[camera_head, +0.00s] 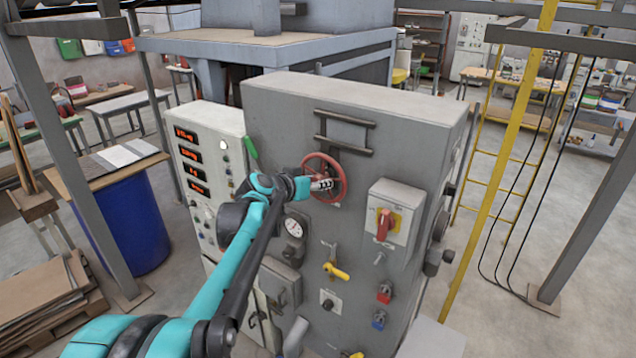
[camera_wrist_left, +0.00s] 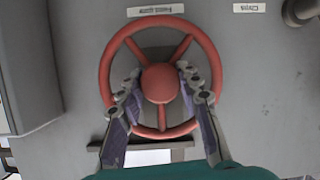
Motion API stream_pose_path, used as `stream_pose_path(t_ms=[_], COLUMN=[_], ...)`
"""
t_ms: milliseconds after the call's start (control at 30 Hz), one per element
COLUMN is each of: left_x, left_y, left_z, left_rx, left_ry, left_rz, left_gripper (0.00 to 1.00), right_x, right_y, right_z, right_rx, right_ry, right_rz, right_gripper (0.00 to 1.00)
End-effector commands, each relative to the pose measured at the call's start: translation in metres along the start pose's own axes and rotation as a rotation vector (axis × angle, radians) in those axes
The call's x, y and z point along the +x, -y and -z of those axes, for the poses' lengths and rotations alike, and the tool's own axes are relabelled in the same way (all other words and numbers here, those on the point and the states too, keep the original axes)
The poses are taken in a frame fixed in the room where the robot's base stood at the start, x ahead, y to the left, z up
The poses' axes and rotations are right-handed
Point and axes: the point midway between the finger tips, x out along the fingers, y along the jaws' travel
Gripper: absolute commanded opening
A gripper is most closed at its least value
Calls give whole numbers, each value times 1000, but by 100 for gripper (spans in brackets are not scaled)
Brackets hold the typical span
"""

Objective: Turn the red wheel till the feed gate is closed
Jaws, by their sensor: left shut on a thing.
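The red wheel (camera_head: 343,172) is on the front of a grey machine cabinet. It has a round hub and three spokes, and it shows face-on in the left wrist view (camera_wrist_left: 160,83). My left gripper (camera_head: 322,184) is at the wheel, with one finger on each side of the hub, inside the rim. In the left wrist view the gripper (camera_wrist_left: 160,88) is shut on the wheel. A dark barred frame (camera_head: 345,118) sits on the panel just above the wheel. I cannot tell how far the feed gate is open. My right gripper is not in view.
Right of the wheel is a grey box with a red rotary switch (camera_head: 384,222). Below are a gauge (camera_head: 293,227), a yellow-handled valve (camera_head: 337,271) and red and blue fittings. A display cabinet (camera_head: 205,165) stands to the left. A yellow ladder (camera_head: 500,170) stands to the right.

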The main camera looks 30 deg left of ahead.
Motion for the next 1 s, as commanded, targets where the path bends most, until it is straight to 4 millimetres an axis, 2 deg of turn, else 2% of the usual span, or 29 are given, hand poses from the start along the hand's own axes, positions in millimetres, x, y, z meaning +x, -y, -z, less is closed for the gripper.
stream_pose_path(t_ms=[367,1000], left_x=[0,1], left_y=[3,4], left_z=[0,-1], left_rx=[-200,-760], left_ry=[15,61], left_rz=[-78,-306], left_gripper=[0,0], right_x=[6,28], right_y=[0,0], right_z=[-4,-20], right_rx=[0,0], right_ry=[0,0], right_rz=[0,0], right_gripper=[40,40])
